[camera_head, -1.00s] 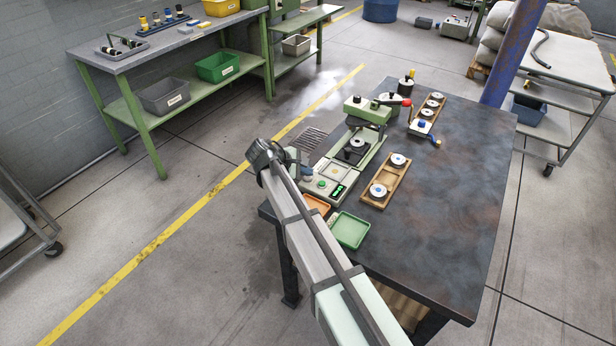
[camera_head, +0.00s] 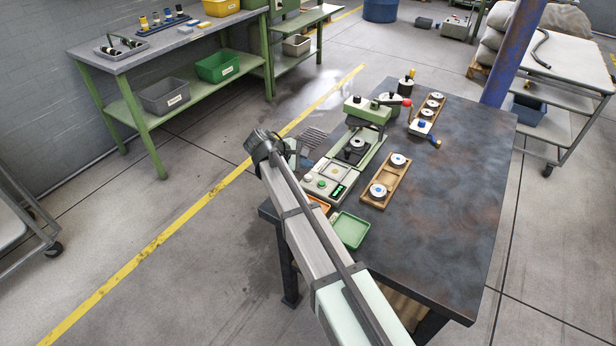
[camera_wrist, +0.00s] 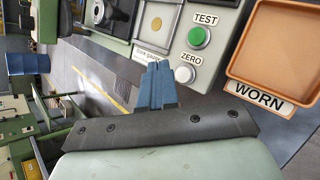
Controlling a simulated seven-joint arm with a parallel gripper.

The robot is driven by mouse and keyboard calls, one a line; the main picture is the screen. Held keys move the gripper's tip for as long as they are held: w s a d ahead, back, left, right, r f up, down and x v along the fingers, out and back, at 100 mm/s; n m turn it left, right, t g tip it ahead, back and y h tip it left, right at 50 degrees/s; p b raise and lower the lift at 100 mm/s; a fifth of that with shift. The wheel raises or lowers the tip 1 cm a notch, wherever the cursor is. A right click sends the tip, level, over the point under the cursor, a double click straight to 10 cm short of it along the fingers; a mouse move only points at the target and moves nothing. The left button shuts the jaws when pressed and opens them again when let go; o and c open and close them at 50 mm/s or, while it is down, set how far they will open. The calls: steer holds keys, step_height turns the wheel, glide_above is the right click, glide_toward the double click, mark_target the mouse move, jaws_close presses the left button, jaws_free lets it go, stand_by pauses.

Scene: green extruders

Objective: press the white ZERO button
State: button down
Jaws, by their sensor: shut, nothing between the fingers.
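The white ZERO button (camera_wrist: 184,75) sits in a metal ring on the pale panel below its ZERO label, in the wrist view. In the head view it is a small pale spot (camera_head: 309,176) at the panel's left end. The green TEST button (camera_wrist: 198,37) is beside it, also visible in the head view (camera_head: 321,184). My gripper (camera_wrist: 157,66) has its blue fingers shut together and empty. Its tips appear just left of the ZERO button in the wrist view, apart from it in the picture; the height gap is unclear. In the head view my wrist partly hides the gripper.
An orange tray (camera_wrist: 276,47) labelled WORN lies beside the panel. A green tray (camera_head: 350,231) and a wooden holder with round parts (camera_head: 370,201) are on the dark table (camera_head: 440,210). The green press (camera_head: 367,112) stands behind the panel.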

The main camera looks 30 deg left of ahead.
mark_target(306, 178)
steer(key=shift+r, duration=1.55)
steer(key=shift+w, duration=0.1)
